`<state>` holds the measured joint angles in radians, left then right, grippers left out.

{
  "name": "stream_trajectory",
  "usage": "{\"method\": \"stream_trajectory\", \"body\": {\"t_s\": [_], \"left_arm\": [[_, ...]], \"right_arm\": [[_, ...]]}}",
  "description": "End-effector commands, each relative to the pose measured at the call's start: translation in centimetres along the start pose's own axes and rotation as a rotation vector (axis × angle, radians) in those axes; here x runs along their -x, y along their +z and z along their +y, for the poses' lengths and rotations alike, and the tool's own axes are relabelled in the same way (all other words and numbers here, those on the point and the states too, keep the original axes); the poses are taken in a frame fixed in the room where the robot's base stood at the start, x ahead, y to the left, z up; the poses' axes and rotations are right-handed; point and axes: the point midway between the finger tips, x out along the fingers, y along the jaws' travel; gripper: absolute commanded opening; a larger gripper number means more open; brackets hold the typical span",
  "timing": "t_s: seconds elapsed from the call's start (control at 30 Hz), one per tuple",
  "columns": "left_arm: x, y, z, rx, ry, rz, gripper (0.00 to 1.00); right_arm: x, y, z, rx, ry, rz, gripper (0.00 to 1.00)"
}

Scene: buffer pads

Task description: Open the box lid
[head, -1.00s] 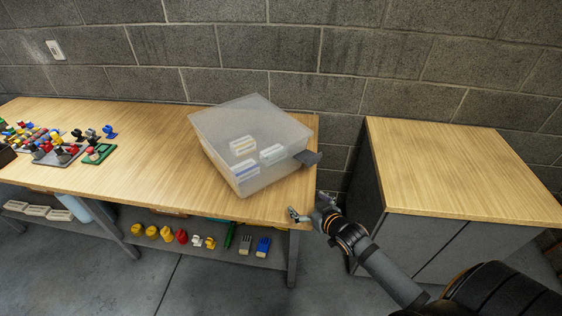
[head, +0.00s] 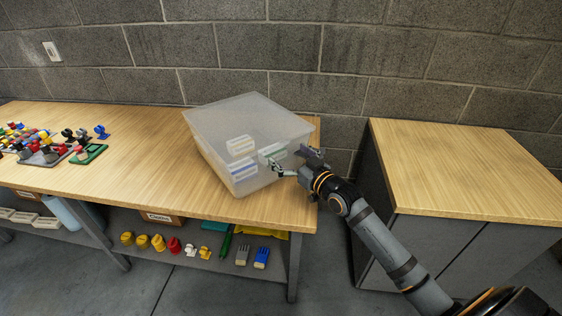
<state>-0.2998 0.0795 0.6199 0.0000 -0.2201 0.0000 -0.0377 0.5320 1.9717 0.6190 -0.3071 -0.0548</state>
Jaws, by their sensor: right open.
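A translucent plastic box (head: 215,140) with its lid (head: 247,112) down stands on the right end of the wooden workbench (head: 120,160). Several pale pads (head: 241,146) show blurred through its walls. My right gripper (head: 277,164) is open at the box's right front side, close to the handle. I cannot tell whether it touches the box or the handle. My left gripper is not in view.
Colourful small parts on trays (head: 45,152) stand at the bench's left end. Yellow, red, white, grey and blue items sit on the lower shelf (head: 210,258). A cabinet (head: 460,180) with a wooden top stands at the right. A block wall runs behind. The bench middle is clear.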

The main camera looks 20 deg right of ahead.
Motion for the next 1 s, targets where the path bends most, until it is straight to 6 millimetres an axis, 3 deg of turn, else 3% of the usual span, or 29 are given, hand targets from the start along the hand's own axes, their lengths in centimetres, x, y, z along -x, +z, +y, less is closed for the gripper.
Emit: {"method": "stream_trajectory", "body": {"t_s": [0.03, 0.2, 0.53, 1.0], "left_arm": [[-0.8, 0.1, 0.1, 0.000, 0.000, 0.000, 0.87], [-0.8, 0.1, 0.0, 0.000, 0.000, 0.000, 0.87], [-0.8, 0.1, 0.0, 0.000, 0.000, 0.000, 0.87], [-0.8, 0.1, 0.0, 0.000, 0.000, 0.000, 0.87]], "right_arm": [[-0.9, 0.1, -0.1, -0.006, -0.003, 0.007, 1.00], [-2.9, -0.2, -0.1, -0.001, -0.002, 0.003, 1.00], [-3.4, -0.3, -0.1, 0.001, -0.004, 0.001, 1.00], [-3.4, -0.2, -0.1, 0.001, -0.003, 0.000, 0.38]]}}
